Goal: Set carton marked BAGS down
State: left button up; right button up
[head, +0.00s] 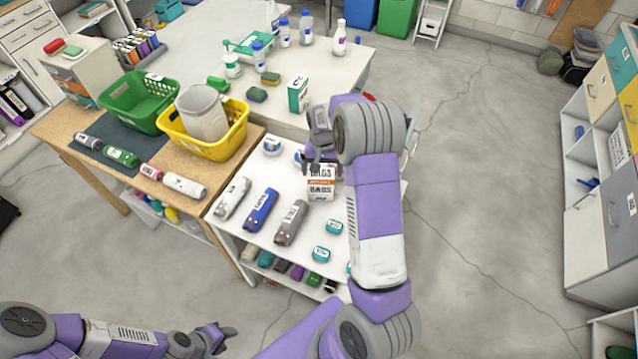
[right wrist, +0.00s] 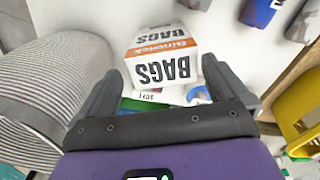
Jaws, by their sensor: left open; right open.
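The carton marked BAGS (head: 321,185), white with an orange band, rests on the white shelf top (head: 262,240) near its right side. My right gripper (head: 322,158) is just behind the carton in the head view, pointing down. In the right wrist view the carton (right wrist: 162,52) is beyond and between the spread fingertips (right wrist: 160,85). The fingers are open with visible gaps beside the carton. My left gripper (head: 222,334) is open and empty, low at the left, away from the shelf.
Small teal tins (head: 320,254) lie in front. A yellow basket (head: 238,118) stands on the wooden table to the left. A green-and-white box (head: 298,94) stands behind. Floor at right is clear.

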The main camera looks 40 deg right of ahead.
aim_at(321, 173)
jog(key=f, duration=0.5)
jog(key=shift+w+d+f, duration=0.1)
jog(key=shift+w+f, duration=0.2)
jog(key=shift+f, duration=0.05)
jog(key=c, duration=0.7)
